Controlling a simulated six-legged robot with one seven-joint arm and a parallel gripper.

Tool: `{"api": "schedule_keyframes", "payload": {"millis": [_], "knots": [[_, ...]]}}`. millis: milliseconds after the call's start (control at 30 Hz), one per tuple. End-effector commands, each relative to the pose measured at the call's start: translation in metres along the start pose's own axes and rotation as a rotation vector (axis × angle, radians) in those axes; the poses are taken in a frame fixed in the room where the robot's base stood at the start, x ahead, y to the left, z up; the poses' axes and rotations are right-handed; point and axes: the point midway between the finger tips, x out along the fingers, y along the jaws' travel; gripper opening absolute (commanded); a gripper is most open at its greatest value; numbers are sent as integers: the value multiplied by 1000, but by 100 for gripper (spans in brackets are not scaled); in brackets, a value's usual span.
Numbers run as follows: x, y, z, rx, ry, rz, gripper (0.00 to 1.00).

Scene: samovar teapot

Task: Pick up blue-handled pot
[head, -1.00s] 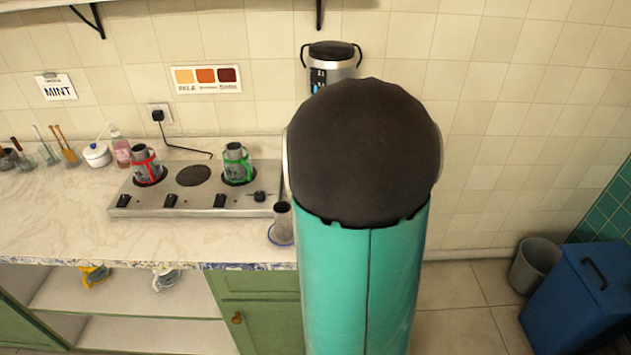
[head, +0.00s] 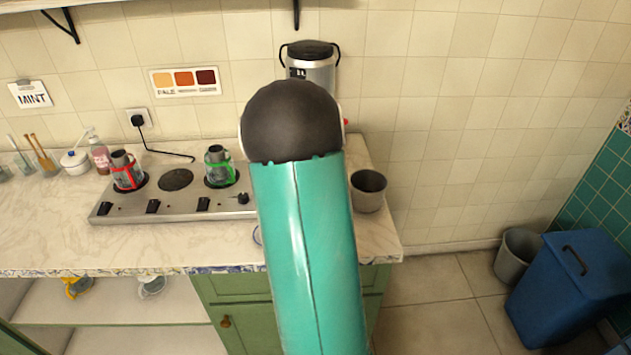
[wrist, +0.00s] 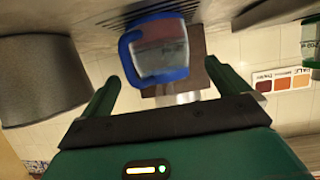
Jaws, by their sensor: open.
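The blue-handled pot (wrist: 172,48) shows in the wrist view, with a clear or greyish body, a blue rim and a blue handle on its left side. My gripper (wrist: 163,85) is open, its two green fingers spread with nothing between them. The pot appears beyond the fingertips, roughly between them and a little left of centre. I cannot tell the exact distance. In the head view, my arm hides both the gripper and the blue-handled pot.
Red-handled (head: 127,171) and green-handled (head: 219,166) pots stand on the hotplate (head: 150,207). A grey container (head: 368,190) stands at the counter's right end and looms left in the wrist view (wrist: 40,80). A silver urn (head: 311,66) stands behind my arm.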

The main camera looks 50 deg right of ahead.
Motion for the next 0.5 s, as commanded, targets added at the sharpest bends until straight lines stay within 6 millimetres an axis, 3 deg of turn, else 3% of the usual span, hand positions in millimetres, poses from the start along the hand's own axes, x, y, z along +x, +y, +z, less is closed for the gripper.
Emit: {"api": "schedule_keyframes", "payload": {"millis": [300,500], "knots": [[42,-2,3,-1,-1,-1,99],[51,-2,2,0,0,-1,99]]}}
